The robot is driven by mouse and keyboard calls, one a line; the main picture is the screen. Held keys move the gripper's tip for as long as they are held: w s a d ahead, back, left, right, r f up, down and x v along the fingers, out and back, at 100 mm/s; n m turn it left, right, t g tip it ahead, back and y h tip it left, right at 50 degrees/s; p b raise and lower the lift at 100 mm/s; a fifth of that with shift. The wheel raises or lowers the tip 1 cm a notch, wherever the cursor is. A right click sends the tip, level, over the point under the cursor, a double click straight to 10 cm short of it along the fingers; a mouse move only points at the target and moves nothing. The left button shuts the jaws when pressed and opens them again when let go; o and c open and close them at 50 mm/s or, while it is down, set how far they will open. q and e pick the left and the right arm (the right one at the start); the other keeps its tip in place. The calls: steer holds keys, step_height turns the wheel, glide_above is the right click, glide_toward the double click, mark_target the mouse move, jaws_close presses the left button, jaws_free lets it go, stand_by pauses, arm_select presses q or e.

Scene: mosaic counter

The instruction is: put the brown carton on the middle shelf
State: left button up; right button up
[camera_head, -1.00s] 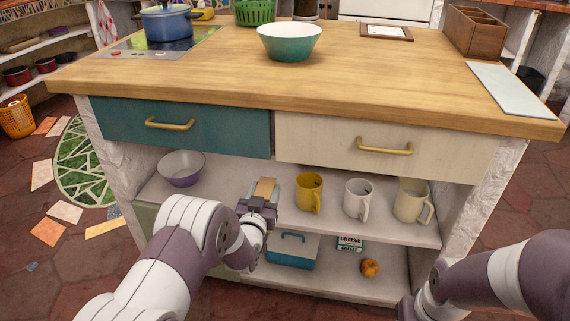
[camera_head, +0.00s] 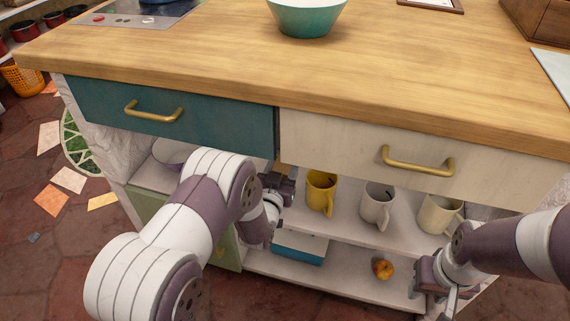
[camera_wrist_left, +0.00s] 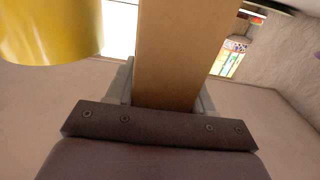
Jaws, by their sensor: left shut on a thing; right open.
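The brown carton (camera_wrist_left: 175,50) fills the middle of the left wrist view, between the grey fingers of my left gripper (camera_wrist_left: 167,92), which is shut on it. In the head view my left gripper (camera_head: 284,186) is at the middle shelf (camera_head: 346,222), under the teal drawer's right end and left of the yellow mug (camera_head: 320,192). I cannot make out the carton there, nor tell whether it touches the shelf. The yellow mug also shows close by in the left wrist view (camera_wrist_left: 50,30). My right gripper (camera_head: 441,294) is open and empty, low at the right in front of the counter.
A white mug (camera_head: 377,205) and a cream mug (camera_head: 438,214) stand right of the yellow one. A bowl (camera_head: 172,152) is partly hidden behind my left arm. The lower shelf holds a blue box (camera_head: 300,250) and an orange fruit (camera_head: 382,269). Drawers overhang the shelf.

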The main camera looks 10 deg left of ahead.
arm_select(q)
steer(key=shift+f, duration=0.1)
steer(key=o, duration=1.4)
steer(key=shift+w+f, duration=0.1)
steer(key=shift+o, duration=0.2)
steer(key=shift+r, duration=0.25)
steer(key=s+a+r+g+p, duration=0.1)
steer(key=s+r+g, duration=0.1)
steer(key=s+g, duration=0.6)
steer(key=s+a+r+g+p, duration=0.1)
steer(key=s+g, duration=0.7)
steer(key=s, duration=1)
step_height(320, 180, up, 2)
steer(key=shift+s+r+g+y+p, duration=0.25)
steer(key=shift+s+g+y+p, duration=0.05)
steer(key=shift+p, duration=0.45)
